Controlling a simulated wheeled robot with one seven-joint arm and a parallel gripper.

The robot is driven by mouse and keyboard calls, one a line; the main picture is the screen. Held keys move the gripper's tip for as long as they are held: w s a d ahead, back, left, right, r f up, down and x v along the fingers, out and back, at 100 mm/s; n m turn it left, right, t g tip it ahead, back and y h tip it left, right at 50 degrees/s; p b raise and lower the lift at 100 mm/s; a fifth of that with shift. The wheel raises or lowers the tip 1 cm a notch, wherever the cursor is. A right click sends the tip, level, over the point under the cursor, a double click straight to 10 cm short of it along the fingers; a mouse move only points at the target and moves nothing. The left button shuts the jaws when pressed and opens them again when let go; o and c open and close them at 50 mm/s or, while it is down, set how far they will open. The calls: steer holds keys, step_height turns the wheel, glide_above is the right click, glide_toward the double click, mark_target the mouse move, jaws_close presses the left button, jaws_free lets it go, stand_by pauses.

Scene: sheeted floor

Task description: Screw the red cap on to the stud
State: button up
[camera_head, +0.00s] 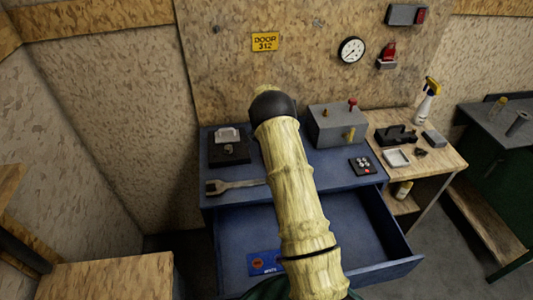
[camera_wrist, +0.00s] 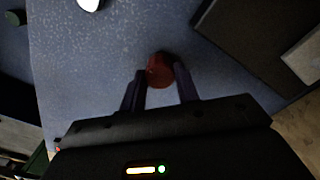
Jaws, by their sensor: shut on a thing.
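In the wrist view, the red cap (camera_wrist: 159,72) is a small dark-red round piece between the fingertips of my gripper (camera_wrist: 160,80). My gripper is shut on it, over a speckled blue surface. I cannot tell whether the cap touches anything below it. I cannot make out the stud in either view. In the head view my own arm covers the middle of the blue bench (camera_head: 318,166) and hides my gripper and the cap.
The blue drawer (camera_head: 345,225) is open below. A wooden side table (camera_head: 437,155) stands right.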

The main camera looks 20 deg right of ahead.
steer(key=shift+m, duration=1.2)
steer(key=o, duration=1.2)
step_height(320, 180, up, 17)
steer(key=b, duration=0.3)
steer(key=shift+r, duration=0.2)
